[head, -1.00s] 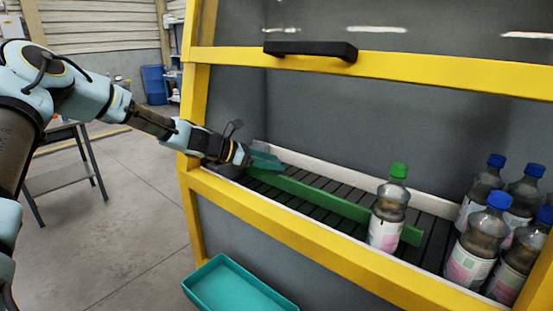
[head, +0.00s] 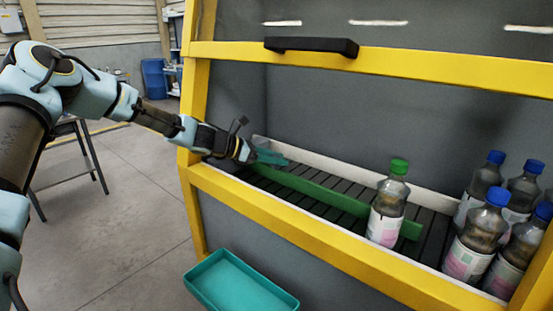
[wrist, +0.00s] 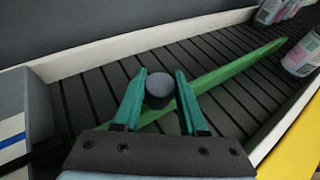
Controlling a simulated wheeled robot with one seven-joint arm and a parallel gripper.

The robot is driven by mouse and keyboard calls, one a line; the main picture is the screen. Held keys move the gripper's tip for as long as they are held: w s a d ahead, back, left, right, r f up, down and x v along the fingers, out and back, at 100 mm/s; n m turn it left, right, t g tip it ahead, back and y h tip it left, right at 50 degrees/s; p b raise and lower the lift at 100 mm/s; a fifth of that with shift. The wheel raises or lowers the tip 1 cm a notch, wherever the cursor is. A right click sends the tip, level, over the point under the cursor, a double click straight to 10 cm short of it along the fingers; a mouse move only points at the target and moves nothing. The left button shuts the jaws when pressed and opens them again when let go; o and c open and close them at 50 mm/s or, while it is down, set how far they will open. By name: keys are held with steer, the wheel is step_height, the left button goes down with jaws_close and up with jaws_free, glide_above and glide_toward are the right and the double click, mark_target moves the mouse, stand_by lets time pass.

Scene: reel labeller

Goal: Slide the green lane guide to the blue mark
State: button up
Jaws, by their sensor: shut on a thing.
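The green lane guide (head: 330,196) is a long bar lying over the dark slatted conveyor, and it also shows in the wrist view (wrist: 235,68). A round grey knob (wrist: 159,88) stands near its left end. My gripper (wrist: 162,84) has its teal fingers on either side of this knob and is shut on it. In the head view my gripper (head: 270,157) is at the guide's far left end, which it partly hides. A blue mark (wrist: 12,141) shows as a short line on a white strip at the left of the wrist view.
A green-capped bottle (head: 387,212) stands beside the guide's right end. Several blue-capped bottles (head: 465,262) stand at the right. A yellow frame (head: 300,236) runs along the front, with a black handle (head: 311,47) above. A teal tray (head: 240,283) sits below.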

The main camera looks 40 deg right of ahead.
jaws_close()
stand_by(0.8)
